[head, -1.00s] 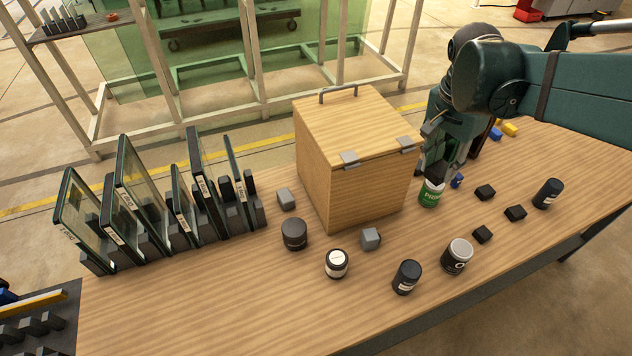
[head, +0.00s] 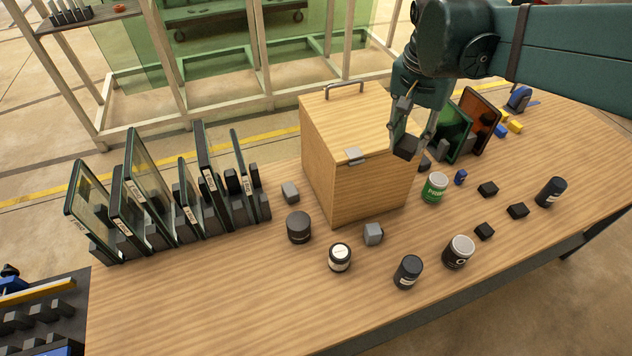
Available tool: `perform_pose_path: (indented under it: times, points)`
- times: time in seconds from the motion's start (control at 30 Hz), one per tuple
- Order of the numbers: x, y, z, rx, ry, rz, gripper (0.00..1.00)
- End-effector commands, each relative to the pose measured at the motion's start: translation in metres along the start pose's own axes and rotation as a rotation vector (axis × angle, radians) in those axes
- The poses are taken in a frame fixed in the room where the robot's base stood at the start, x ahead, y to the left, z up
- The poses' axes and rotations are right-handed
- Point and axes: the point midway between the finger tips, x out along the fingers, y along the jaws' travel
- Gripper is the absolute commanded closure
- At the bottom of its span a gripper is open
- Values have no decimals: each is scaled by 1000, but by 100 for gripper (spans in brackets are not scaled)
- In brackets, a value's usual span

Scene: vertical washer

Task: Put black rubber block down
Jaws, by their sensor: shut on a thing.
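My gripper (head: 411,138) is shut on a black rubber block (head: 405,147). It holds the block in front of the upper right part of the wooden box (head: 345,170) in this view. The block seems to be above the tabletop, but its exact height and whether it touches the box cannot be told. Three other small black blocks lie on the table at the right: one (head: 488,189) near the blue piece, one (head: 517,211) further right and one (head: 484,231) nearer the front.
A green-labelled can (head: 435,188) stands just below the gripper. Framed glass panels (head: 480,118) stand behind it. Several dark jars, such as one (head: 408,272), stand near the front edge. More racked panels (head: 135,185) fill the left. The front left tabletop (head: 200,300) is clear.

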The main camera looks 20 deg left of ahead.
Motion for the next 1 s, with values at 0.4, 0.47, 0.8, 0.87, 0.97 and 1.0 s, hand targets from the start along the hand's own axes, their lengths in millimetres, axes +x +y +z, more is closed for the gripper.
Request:
perform_pose_path:
  times: [0.4,0.47,0.8,0.87,0.97,1.0]
  points:
    - [-10,-89,55,-383,-2,-55,86]
    - [-11,-102,64,-438,-2,-64,86]
    - [-19,-164,120,-744,3,-108,86]
    - [-20,-173,129,-791,4,-115,86]
    - [-22,-187,143,-860,6,-126,86]
    - [-22,-191,148,-885,6,-130,86]
